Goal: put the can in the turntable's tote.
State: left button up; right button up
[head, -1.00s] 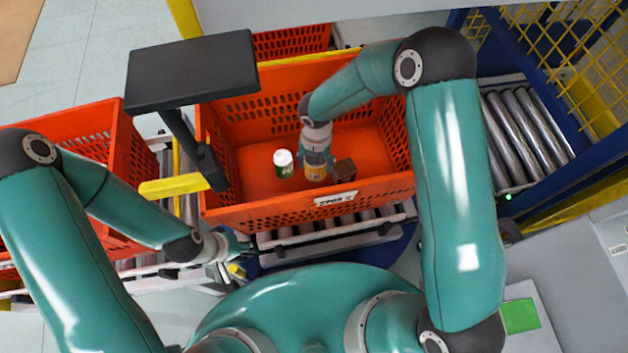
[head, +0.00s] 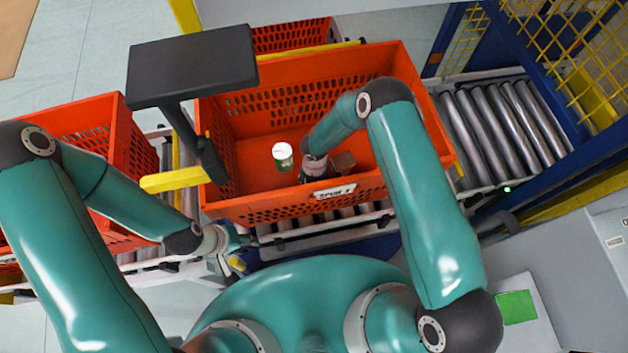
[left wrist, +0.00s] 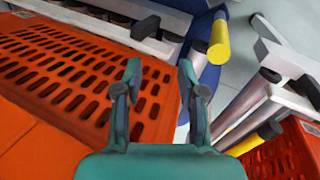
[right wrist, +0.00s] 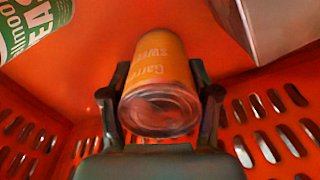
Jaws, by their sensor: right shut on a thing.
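An orange can (right wrist: 160,75) with a metal end is between the fingers of my right gripper (right wrist: 160,100), which is shut on it. In the head view my right gripper (head: 314,170) reaches down inside the middle orange tote (head: 300,208) and hides the can. Whether the can touches the tote floor is unclear. A green and white can (head: 283,157) stands to the left in that tote. It also shows in the right wrist view (right wrist: 32,25). My left gripper (head: 240,240) is open and empty outside the tote; it also shows in the left wrist view (left wrist: 162,75).
A small brown box (head: 344,161) is close to the right of my right gripper. Another orange tote (head: 140,150) stands at the left. A roller conveyor (head: 500,130) and yellow mesh fence (head: 590,40) are at the right. A black panel on a post (head: 192,68) rises beside the middle tote.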

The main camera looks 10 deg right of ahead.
jog(key=shift+f, duration=0.15)
jog(key=o, duration=1.4)
jog(key=shift+o, duration=0.2)
notch_tip(320, 180, up, 12)
jog(key=shift+r, duration=0.1)
